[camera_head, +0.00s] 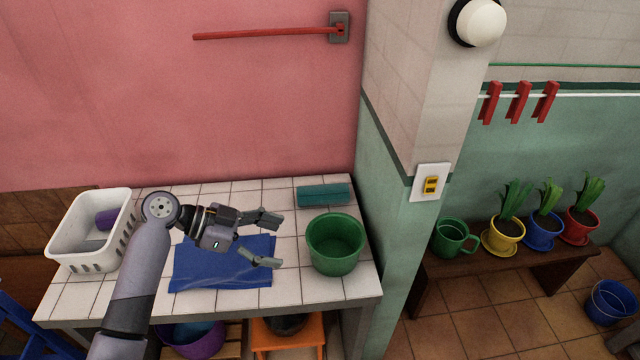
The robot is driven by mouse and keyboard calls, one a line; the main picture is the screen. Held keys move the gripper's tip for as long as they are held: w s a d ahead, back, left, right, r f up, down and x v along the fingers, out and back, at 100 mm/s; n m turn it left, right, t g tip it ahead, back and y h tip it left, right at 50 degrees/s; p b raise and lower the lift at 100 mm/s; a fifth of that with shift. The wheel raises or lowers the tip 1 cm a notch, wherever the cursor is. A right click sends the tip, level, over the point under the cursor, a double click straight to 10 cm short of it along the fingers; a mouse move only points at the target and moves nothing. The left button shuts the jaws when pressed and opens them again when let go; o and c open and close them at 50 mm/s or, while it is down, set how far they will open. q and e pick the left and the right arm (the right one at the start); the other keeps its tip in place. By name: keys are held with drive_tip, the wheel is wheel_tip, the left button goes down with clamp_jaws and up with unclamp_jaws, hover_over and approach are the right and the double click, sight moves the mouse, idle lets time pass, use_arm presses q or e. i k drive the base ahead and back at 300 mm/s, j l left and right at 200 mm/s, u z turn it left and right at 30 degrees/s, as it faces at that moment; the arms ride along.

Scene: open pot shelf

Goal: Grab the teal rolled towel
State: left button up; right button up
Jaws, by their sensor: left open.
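The teal rolled towel (323,195) lies at the back right of the white tiled counter (210,192), behind the green bucket. My left gripper (271,241) is open and empty, with its fingers spread toward the right. It is over the counter, in front and to the left of the towel and apart from it. My right gripper is not in the picture.
A green bucket (335,245) stands close in front of the towel. A blue cloth (222,273) lies under my left gripper. A white basket (75,240) stands at the counter's left end. A tiled pillar (392,200) borders the counter's right side.

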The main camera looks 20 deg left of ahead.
sight(333, 193)
drive_tip(key=i+j, duration=0.35)
drive_tip(key=i, duration=0.15)
drive_tip(key=i+j, duration=0.4)
drive_tip(key=i, duration=0.15)
